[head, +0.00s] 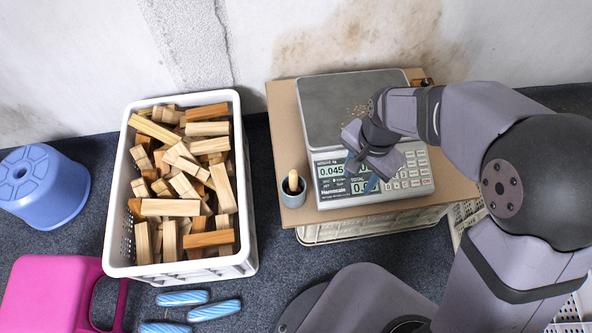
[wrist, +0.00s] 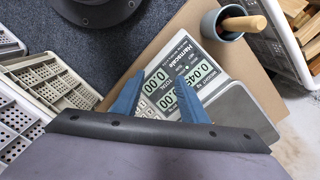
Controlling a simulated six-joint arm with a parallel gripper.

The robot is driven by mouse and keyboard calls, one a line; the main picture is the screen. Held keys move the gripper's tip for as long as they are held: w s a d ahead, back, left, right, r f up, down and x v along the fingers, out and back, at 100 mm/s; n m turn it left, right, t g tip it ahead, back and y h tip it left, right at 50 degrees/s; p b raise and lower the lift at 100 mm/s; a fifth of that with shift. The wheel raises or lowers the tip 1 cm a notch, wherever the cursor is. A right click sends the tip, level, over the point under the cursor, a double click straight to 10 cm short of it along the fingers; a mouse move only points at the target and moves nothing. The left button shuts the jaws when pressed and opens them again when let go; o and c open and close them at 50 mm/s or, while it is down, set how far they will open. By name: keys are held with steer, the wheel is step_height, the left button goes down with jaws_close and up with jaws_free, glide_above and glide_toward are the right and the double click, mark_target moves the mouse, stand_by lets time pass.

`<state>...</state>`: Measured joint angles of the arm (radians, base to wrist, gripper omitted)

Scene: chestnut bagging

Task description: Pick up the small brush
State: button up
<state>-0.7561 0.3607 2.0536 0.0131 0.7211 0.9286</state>
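A small brush stands in a grey-blue cup (head: 293,198) at the front left corner of the cardboard; only its wooden handle (head: 293,181) shows clearly. In the wrist view the handle (wrist: 244,23) sticks out of the cup (wrist: 210,25) near the top right, with a reddish part inside; the bristles are hidden. My gripper (head: 361,176) is over the front panel of the scale (head: 325,97), to the right of the cup. Its two blue fingers are apart in the wrist view (wrist: 158,103), with nothing between them. The display reads about 0.045.
Small brown crumbs (head: 358,112) lie on the scale's pan. The cardboard (head: 284,120) rests on a white crate (head: 350,228). A white crate of wood blocks (head: 118,200) stands left, with a blue stool (head: 45,185), a pink chair (head: 50,295) and blue-striped rolls (head: 214,310) nearby.

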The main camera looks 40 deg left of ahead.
step_height(320, 180, up, 4)
steer(key=f+p, duration=0.1)
steer(key=p, duration=0.4)
glide_above(293, 178)
steer(key=w, duration=0.1)
steer(key=shift+r+m, duration=0.25)
steer(key=shift+m, duration=0.15)
steer(key=shift+s+a, duration=0.2)
steer(key=shift+a, duration=0.05)
steer(key=shift+w+f+b, duration=0.1)
steer(key=shift+f+b, duration=1.25)
steer(key=shift+f, duration=2.4)
jaws_close()
